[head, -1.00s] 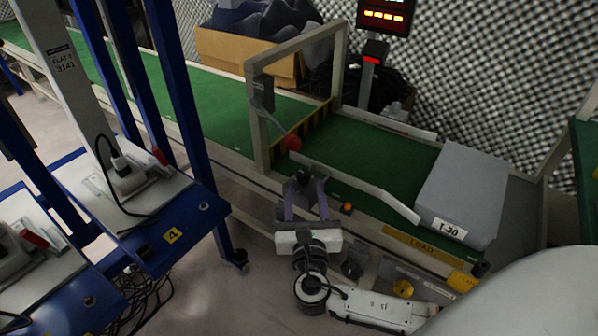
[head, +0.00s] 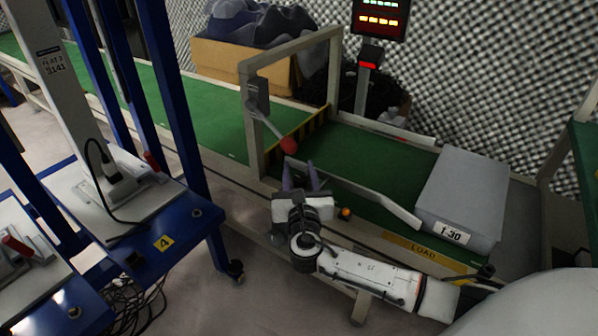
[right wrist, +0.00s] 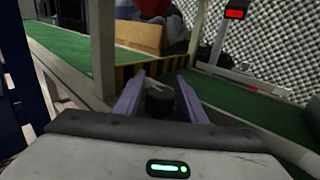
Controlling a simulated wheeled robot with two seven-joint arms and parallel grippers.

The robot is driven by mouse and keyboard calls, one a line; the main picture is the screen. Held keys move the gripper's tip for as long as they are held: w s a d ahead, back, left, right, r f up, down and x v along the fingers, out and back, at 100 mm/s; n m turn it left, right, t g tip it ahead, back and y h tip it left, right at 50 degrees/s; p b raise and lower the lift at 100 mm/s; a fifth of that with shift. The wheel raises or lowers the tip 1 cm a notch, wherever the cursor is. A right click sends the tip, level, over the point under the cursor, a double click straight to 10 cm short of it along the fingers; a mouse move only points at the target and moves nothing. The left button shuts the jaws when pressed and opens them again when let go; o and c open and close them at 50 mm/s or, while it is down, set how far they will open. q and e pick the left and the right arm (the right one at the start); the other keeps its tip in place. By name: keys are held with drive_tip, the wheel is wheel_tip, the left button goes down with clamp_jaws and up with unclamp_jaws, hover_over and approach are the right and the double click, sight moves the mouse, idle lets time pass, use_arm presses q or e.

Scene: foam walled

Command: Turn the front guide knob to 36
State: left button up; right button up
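The front guide knob, a dark round knob (right wrist: 159,102), shows in the right wrist view between the fingertips of my right gripper (right wrist: 160,92). Its pointer or scale cannot be read. My right gripper (head: 301,174) is open, with purple fingers either side of the knob and slight gaps visible. In the head view it is at the conveyor's near side, by the foot of the grey frame, and the knob is hard to make out there. The guide rail (head: 370,190) runs along the belt's near edge. My left gripper is not in view.
A grey box labelled T-30 (head: 463,195) stands on the green belt (head: 370,153) at right. A red-balled lever (head: 288,145) hangs from the frame (head: 250,120) close above my gripper. An orange button (head: 346,212) is right of it. A blue-legged stand (head: 180,215) is at left.

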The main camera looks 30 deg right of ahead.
drive_tip(key=c, duration=0.7)
drive_tip(key=shift+c, duration=0.2)
